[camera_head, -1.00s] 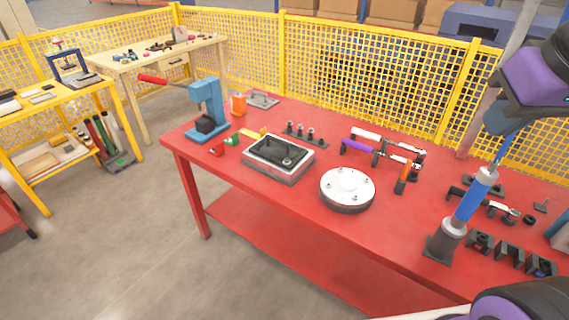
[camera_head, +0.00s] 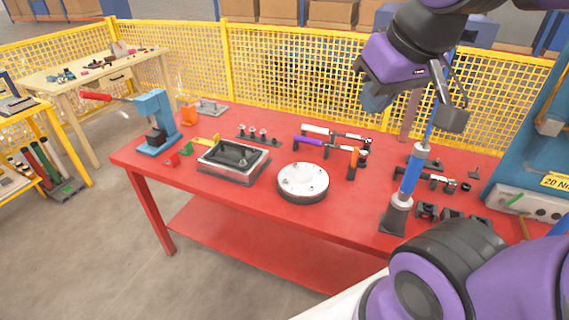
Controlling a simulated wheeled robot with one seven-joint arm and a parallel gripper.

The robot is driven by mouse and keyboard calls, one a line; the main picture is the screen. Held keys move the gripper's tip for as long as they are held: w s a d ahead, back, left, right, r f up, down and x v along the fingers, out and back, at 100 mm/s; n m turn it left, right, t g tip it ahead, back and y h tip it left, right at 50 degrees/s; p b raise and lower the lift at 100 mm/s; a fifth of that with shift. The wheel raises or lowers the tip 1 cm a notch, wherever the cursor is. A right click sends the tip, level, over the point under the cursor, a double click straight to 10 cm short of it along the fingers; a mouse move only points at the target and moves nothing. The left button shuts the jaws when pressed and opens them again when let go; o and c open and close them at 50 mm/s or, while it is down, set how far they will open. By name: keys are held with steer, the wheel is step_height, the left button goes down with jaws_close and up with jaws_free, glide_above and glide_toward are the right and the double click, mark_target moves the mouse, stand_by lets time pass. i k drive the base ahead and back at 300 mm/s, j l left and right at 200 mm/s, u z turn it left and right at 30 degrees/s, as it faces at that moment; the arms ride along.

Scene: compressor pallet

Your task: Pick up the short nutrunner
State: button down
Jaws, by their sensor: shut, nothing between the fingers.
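Several long tools lie at the back of the red table (camera_head: 240,225). One has a white body (camera_head: 316,129), and one has a purple grip (camera_head: 308,141). An orange-handled piece (camera_head: 353,163) is at their right end. Farther right, a dark tool with a light section (camera_head: 430,176) lies on the table. I cannot tell which of these is the short nutrunner. My gripper (camera_head: 451,118) is shut and empty, above the back right part of the table, apart from the tools.
A blue and grey cylindrical tool (camera_head: 409,180) stands upright at the front right, below my gripper. A round white-topped disc (camera_head: 303,181), a grey tray (camera_head: 233,158) and a blue press (camera_head: 157,122) stand farther left. A yellow mesh fence (camera_head: 290,75) runs behind.

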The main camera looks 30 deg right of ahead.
mark_target(402, 200)
steer(key=k+j, duration=0.15)
steer(key=k, duration=0.15)
steer(key=k+j+z, duration=0.1)
steer(key=k, duration=0.2)
steer(key=z, duration=1.45)
